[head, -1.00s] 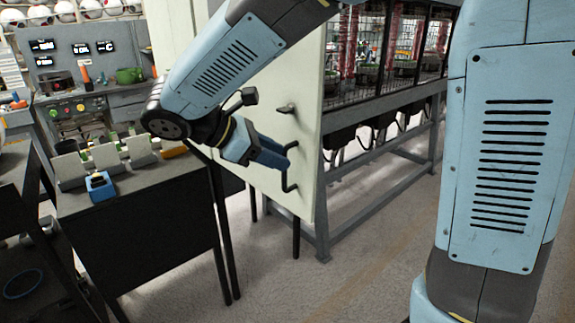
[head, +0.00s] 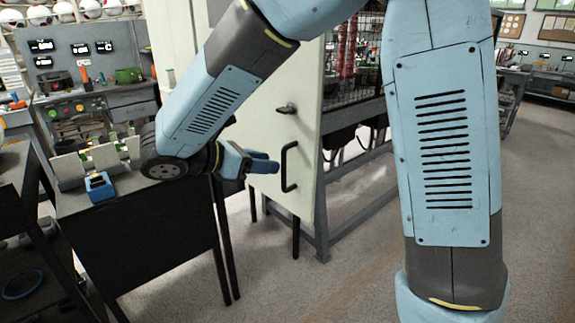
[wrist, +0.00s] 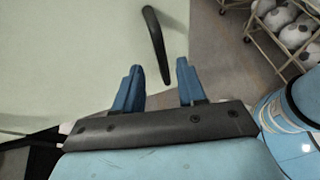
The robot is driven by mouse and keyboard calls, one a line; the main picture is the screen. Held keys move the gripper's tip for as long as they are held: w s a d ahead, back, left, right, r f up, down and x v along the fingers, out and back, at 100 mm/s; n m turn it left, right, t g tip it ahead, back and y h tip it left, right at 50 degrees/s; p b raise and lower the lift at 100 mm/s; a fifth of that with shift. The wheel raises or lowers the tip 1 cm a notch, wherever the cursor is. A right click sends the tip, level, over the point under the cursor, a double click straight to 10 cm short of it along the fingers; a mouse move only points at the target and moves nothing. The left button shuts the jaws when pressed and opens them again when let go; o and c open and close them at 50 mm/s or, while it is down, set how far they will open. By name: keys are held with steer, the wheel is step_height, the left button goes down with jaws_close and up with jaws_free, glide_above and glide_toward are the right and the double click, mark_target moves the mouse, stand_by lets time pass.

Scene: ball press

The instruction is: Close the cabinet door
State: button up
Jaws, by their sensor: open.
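The cabinet door (head: 268,118) is a pale green-white panel, seen standing open in the head view, and it fills much of the wrist view (wrist: 70,50). Its black bar handle (head: 285,168) is upright near the door's right edge. A small dark latch (head: 287,109) sits above it. My gripper (head: 272,164) is open and empty in front of the door, just left of the handle. In the wrist view the handle (wrist: 156,45) lies beyond the gap between my two blue fingers (wrist: 158,78), and I see no contact.
A dark table (head: 140,235) with a blue device (head: 99,186) and other items stands at left. A grey frame with wire mesh (head: 345,150) stands behind the door at right. Soccer balls on a rack (wrist: 290,25) show in the wrist view. The floor (head: 350,270) at right is clear.

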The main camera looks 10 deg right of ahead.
glide_above(285, 187)
steer(key=shift+w+a+f, duration=0.1)
steer(key=shift+w+f, duration=0.15)
steer(key=shift+f, duration=0.35)
steer(key=shift+w+f, duration=0.2)
steer(key=shift+f, duration=0.35)
steer(key=shift+c, duration=0.3)
jaws_close()
steer(key=shift+d, duration=0.2)
steer(key=shift+w, duration=0.15)
